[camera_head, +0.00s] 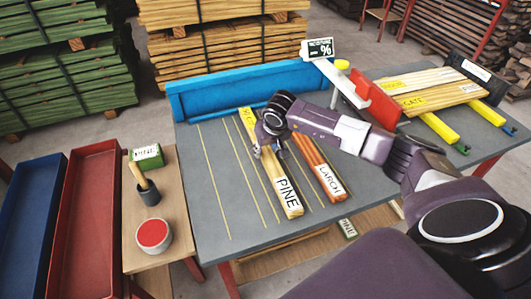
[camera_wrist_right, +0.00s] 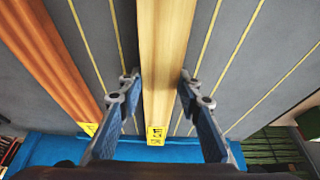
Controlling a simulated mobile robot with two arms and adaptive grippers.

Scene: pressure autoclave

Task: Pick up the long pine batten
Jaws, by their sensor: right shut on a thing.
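The long pine batten (camera_head: 285,188) is a pale yellow bar with a white PINE label on its near end and a yellow tag at its far end. It lies along the grey table, and it also runs down the middle of the right wrist view (camera_wrist_right: 163,60). My right gripper (camera_head: 268,146) is over the batten's far half and partly hides it. My left gripper is not in view.
An orange larch batten (camera_head: 322,170) lies just right of the pine one. A blue back rail (camera_head: 245,85) and a red block (camera_head: 374,100) bound the grey table (camera_head: 213,215). Other boards (camera_head: 435,90) lie at right. A wooden side table (camera_head: 180,205) stands left.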

